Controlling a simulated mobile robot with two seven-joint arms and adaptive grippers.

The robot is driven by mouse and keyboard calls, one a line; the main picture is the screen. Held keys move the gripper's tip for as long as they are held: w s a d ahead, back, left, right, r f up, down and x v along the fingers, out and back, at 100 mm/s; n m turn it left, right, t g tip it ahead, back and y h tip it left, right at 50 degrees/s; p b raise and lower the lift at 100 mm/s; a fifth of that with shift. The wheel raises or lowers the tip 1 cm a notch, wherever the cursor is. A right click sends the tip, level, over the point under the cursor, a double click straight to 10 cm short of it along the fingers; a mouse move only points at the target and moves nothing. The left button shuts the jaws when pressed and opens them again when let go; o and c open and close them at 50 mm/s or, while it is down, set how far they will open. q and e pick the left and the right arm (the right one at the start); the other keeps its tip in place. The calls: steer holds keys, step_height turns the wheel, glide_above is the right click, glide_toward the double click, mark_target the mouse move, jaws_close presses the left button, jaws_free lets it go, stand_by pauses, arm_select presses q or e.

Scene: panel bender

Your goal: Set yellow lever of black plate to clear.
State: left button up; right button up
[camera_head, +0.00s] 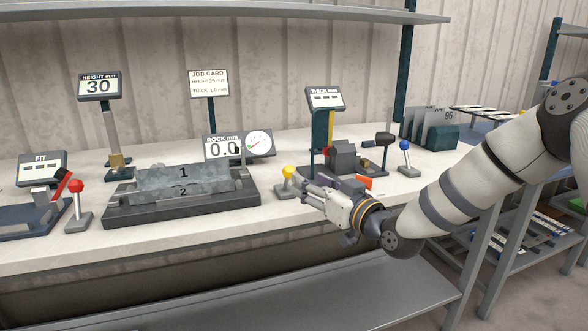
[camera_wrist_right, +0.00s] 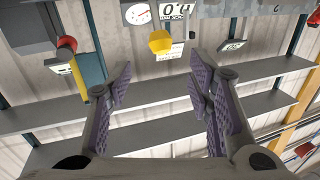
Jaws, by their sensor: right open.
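The yellow lever (camera_head: 288,173) has a round yellow knob on a short post in a small grey base, at the right end of the black plate (camera_head: 130,216). The plate carries grey metal blocks marked 1 and 2. My right gripper (camera_head: 303,187) is open and empty, just right of the lever, its fingers pointing left towards it. In the wrist view the yellow knob (camera_wrist_right: 160,42) lies beyond and between the two purple-padded fingers (camera_wrist_right: 160,80), with nothing held. The lever's lower part is partly hidden by the gripper. My left gripper is not in view.
A red lever (camera_head: 77,190) stands left of the plate and a blue lever (camera_head: 404,148) at right. A rocker display (camera_head: 223,149) reading 0.0 with a dial stands behind the plate. The thickness gauge (camera_head: 325,98) stands close behind my right gripper. An upper shelf (camera_head: 200,12) spans the back.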

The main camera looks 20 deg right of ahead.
mark_target(289, 171)
steer(key=x, duration=0.3)
steer(key=b+x, duration=0.1)
steer(key=x, duration=0.2)
steer(key=f+x, duration=0.1)
steer(key=x, duration=0.2)
steer(key=shift+a+b, duration=0.1)
steer(key=shift+b, duration=0.2)
steer(key=shift+w+a+r, duration=0.1)
steer(key=shift+w+r, duration=0.15)
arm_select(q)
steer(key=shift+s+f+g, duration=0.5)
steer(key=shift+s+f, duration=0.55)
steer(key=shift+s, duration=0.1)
arm_select(e)
steer(key=shift+r, duration=0.1)
steer(key=shift+c, duration=0.6)
jaws_close()
